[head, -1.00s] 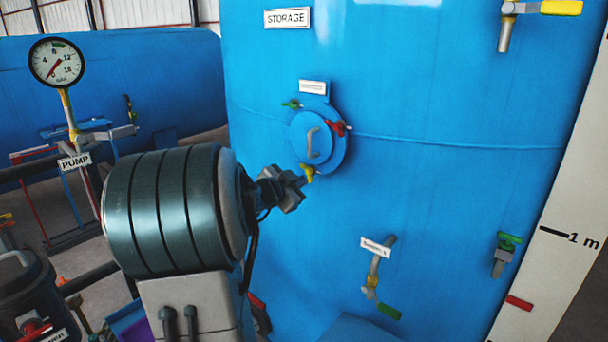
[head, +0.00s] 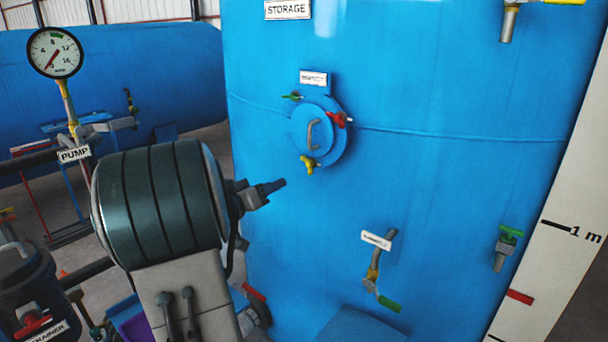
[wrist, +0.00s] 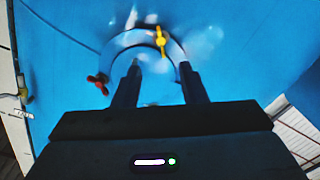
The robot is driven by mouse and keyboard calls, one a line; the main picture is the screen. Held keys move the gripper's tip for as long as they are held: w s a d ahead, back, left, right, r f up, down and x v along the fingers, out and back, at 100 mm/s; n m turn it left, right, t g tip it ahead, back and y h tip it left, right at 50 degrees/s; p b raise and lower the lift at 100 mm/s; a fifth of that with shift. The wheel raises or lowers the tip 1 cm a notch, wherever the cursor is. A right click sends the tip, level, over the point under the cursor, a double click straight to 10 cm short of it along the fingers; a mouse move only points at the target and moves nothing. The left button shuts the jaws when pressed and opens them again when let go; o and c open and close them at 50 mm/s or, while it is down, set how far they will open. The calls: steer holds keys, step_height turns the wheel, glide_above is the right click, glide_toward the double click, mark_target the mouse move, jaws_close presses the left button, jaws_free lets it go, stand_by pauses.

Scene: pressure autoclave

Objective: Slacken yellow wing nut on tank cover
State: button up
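The round blue tank cover (head: 328,151) sits on the blue storage tank and has a grey handle (head: 314,133) in its middle. The yellow wing nut (head: 309,164) is at the cover's lower edge. In the wrist view the yellow wing nut (wrist: 161,40) shows beyond the fingertips, its wings roughly along the picture's vertical. My gripper (head: 280,184) is below and left of the nut in the head view, apart from it. In the wrist view my gripper (wrist: 161,68) has its two fingers spread with nothing between them. Part of the cover is hidden behind the fingers.
A red wing nut (head: 338,119) and a green wing nut (head: 293,96) are also on the cover. Below right, a pipe with a green-handled valve (head: 388,303) sticks out of the tank. A pressure gauge (head: 55,53) and pump sign stand at left.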

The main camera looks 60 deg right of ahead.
steer(key=n, duration=0.1)
steer(key=p, duration=0.4)
glide_toward(310, 167)
steer(key=d, duration=0.5)
steer(key=s+d, duration=0.1)
steer(key=d, duration=0.1)
steer(key=shift+d, duration=0.4)
jaws_close()
